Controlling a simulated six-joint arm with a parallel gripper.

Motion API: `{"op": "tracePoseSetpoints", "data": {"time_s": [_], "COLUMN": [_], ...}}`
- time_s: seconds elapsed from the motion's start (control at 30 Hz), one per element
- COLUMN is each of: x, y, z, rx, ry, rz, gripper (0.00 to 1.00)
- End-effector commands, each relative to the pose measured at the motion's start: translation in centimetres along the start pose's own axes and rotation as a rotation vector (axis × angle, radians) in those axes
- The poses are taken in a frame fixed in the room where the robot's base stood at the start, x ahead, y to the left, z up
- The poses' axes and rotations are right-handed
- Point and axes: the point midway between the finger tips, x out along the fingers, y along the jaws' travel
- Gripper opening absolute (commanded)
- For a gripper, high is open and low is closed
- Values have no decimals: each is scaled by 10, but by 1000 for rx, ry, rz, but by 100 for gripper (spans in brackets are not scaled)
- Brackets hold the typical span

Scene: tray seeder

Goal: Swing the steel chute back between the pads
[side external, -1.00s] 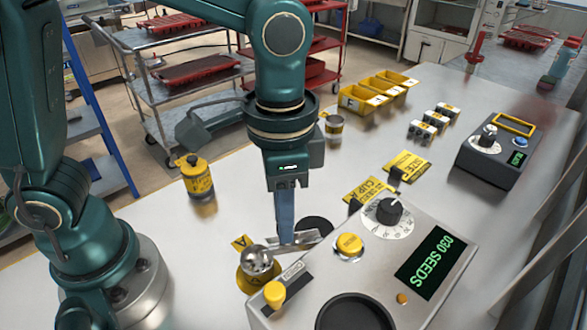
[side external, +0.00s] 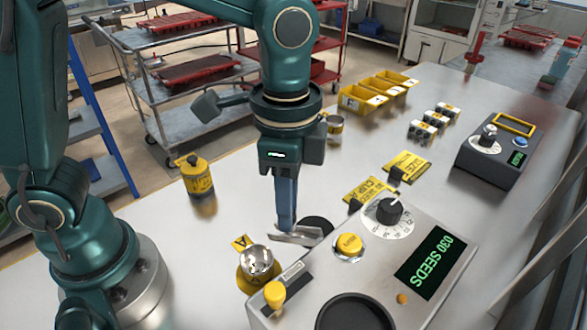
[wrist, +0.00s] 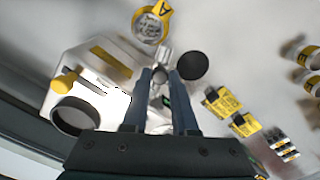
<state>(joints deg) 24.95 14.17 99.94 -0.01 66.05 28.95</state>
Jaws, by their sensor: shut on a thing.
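The steel chute (side external: 306,238) is a short bright metal piece low above the bench, behind the seeder's left edge. My gripper (side external: 287,227) points down and is shut on the chute; the fingers hide part of it. In the wrist view, my gripper (wrist: 161,76) has the chute's grey end (wrist: 163,58) showing just past its fingertips. The chute is between the two.
The seeder box (side external: 400,285) with yellow button, dial and "030 SEEDS" display stands right of the chute. A yellow jar (side external: 197,176) stands on the bench at left. Yellow cards (side external: 368,190), small bins (side external: 378,92) and a control box (side external: 492,150) lie farther back.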

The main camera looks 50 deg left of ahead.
Motion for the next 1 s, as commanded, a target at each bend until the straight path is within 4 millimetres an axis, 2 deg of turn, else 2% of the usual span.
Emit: {"op": "tracePoseSetpoints", "data": {"time_s": [0.2,0.5,1.0], "x": [-2,-2,-3], "y": [-9,-15,-17], "z": [-5,-8,-10], "rx": [163,316,368], "ry": [10,11,13], "rz": [-4,-6,-7], "gripper": [0,0,0]}}
